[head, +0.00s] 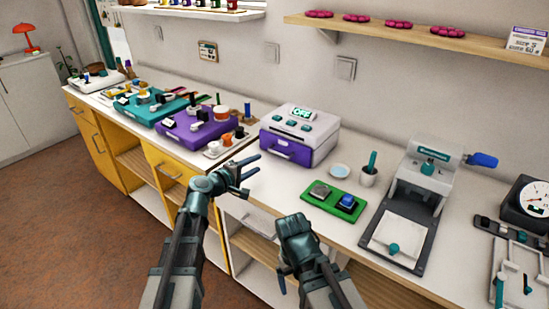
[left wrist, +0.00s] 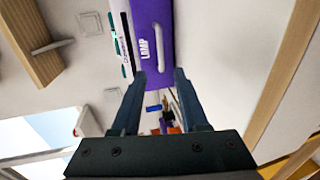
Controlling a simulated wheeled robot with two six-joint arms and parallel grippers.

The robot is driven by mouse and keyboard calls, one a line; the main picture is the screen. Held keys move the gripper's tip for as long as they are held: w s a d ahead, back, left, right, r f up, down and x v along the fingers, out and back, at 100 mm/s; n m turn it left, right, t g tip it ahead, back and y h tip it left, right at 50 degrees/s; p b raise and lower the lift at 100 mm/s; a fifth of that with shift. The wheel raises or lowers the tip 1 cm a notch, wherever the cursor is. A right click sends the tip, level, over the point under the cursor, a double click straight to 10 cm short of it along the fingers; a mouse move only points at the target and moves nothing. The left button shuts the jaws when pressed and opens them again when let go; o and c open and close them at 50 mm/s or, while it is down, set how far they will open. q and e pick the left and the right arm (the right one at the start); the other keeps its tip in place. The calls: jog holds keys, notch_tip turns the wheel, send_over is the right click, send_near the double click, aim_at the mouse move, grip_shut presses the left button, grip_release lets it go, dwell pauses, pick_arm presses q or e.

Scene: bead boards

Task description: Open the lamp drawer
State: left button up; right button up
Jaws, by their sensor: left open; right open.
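The lamp drawer (head: 290,150) is the purple front of a white box (head: 313,125) with a green display, standing on the counter at the centre of the head view. It looks shut, flush with the box. Its pale bar handle (head: 281,155) faces my left gripper. In the left wrist view the purple front (left wrist: 151,14) carries the word LAMP, and the handle (left wrist: 160,46) lies just beyond the fingertips, not between them. My left gripper (head: 253,175) is open and empty, in front of the drawer; its fingers (left wrist: 160,73) show too. My right gripper (head: 296,240) is lower, near the counter's front edge.
A purple bead board (head: 190,125) and small pots stand left of the box. A green tray (head: 333,200) with two blocks, a small dish (head: 340,171) and a grey press (head: 425,180) stand to the right. A wooden shelf (head: 400,30) hangs above.

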aim_at(277, 154)
pick_arm(q)
jog(key=b+x, duration=0.2)
jog(key=x, duration=0.9)
jog(key=shift+w+d+f, duration=0.1)
jog(key=shift+w+d, duration=0.05)
grip_shut()
dwell(1.0)
